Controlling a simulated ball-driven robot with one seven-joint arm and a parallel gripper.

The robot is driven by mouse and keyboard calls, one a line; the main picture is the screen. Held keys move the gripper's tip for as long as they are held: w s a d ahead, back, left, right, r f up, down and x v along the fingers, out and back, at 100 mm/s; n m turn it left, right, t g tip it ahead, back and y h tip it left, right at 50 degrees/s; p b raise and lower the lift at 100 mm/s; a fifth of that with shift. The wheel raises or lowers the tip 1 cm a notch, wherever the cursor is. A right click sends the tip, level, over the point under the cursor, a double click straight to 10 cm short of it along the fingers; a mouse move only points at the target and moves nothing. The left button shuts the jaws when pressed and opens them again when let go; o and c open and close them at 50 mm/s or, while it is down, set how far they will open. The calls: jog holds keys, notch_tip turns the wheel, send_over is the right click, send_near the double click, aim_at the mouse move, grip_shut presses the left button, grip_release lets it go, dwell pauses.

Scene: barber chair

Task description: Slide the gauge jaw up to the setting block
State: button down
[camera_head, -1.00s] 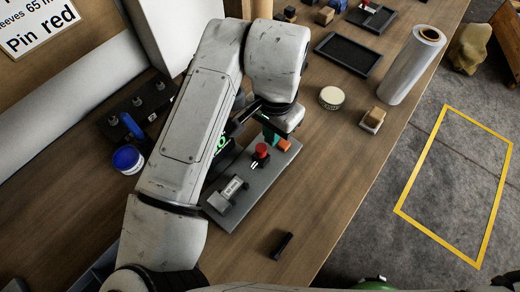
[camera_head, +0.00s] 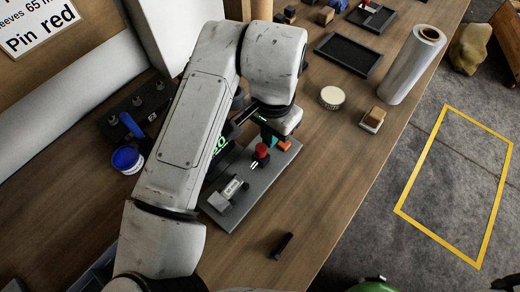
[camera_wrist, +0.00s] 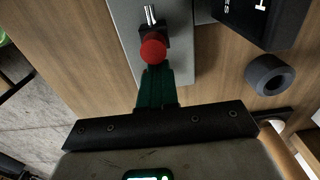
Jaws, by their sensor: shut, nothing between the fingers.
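A long grey plate (camera_head: 238,209) lies on the bench. A grey block with a white label (camera_head: 232,187), which looks like the setting block, sits near its front end. A small dark slider with a red knob (camera_head: 262,151), likely the gauge jaw, sits farther up the plate, apart from that block. The red knob also shows in the wrist view (camera_wrist: 153,49). My gripper (camera_head: 268,138) is just behind the knob, its green fingers together and empty. In the wrist view my gripper's fingers (camera_wrist: 154,85) reach to the knob; contact is unclear. An orange piece (camera_head: 284,146) is at the plate's far end.
A dark lettered block (camera_wrist: 262,20) and a grey ring (camera_wrist: 268,74) lie beside the plate. A blue-lidded tub (camera_head: 127,160), a cream round tin (camera_head: 332,97) and a black rod (camera_head: 283,246) stand or lie on the bench.

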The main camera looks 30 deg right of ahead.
aim_at(259, 150)
jog(key=shift+s+a, duration=0.15)
jog(key=shift+a, duration=0.45)
jog(key=shift+s+a, duration=0.25)
jog(key=shift+a, duration=0.4)
jog(key=shift+s+a, duration=0.1)
jog(key=shift+a, duration=0.2)
jog(key=shift+s+a+b, duration=0.1)
jog(key=shift+a+b, duration=0.2)
jog(key=shift+a, duration=0.05)
jog(key=shift+d, duration=0.15)
jog(key=shift+w+d+p, duration=0.2)
jog(key=shift+d+p, duration=0.1)
jog(key=shift+d, duration=0.2)
notch_tip(259, 150, up, 8)
jog(key=p, duration=0.7)
dwell(0.7)
